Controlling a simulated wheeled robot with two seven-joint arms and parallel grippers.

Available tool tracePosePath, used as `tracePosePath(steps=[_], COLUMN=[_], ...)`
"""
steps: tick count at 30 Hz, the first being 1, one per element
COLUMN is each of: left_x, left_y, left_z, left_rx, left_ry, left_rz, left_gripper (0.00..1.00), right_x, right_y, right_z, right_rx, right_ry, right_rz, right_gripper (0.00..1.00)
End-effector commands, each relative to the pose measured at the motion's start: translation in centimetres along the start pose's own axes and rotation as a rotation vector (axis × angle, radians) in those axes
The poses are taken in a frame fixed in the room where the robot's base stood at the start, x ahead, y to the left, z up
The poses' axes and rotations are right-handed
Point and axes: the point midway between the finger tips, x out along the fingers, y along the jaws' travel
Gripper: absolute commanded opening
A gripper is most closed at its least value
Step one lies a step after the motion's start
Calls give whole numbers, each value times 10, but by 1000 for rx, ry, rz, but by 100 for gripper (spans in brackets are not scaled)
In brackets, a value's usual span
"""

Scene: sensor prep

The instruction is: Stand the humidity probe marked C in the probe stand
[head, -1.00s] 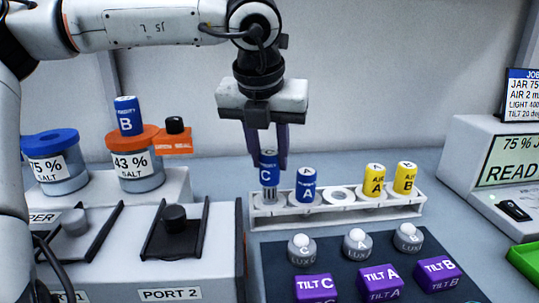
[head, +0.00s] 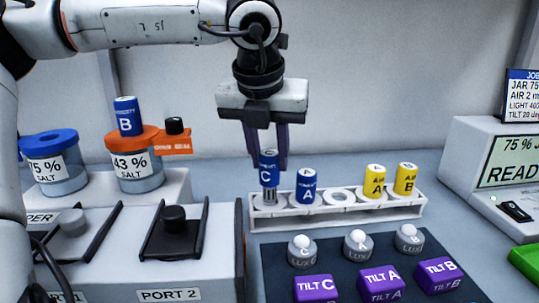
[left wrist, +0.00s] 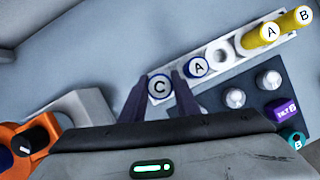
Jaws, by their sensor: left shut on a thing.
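The blue humidity probe C (head: 269,171) is upright at the left end of the white probe stand (head: 335,213). My left gripper (head: 268,160) is shut on it from above. Its lower metal part shows at the leftmost place of the stand; I cannot tell whether it is fully seated. In the left wrist view probe C's top (left wrist: 159,88) lies between the fingertips. Blue probe A (head: 306,187) stands just right of it. Blue probe B (head: 126,116) stands on the orange-lidded 43 % salt jar (head: 138,172). My right gripper is not in view.
Yellow air probes A (head: 374,181) and B (head: 405,179) stand at the stand's right, beside an empty ring (head: 340,194). Several lux pucks and purple tilt blocks sit on the dark mat (head: 277,262) in front. A blue-lidded jar (head: 54,165) stands at far left.

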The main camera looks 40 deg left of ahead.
Motion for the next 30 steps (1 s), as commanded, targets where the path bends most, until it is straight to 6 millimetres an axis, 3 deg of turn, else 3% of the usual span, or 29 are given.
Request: tracePosePath(steps=[30], left_x=[6], left_y=[0], left_z=[-2], left_rx=[0], left_ry=[0], left_rz=[0], left_gripper=[0], right_x=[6], right_y=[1], right_z=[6], right_rx=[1], right_ry=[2], right_rz=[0], right_gripper=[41])
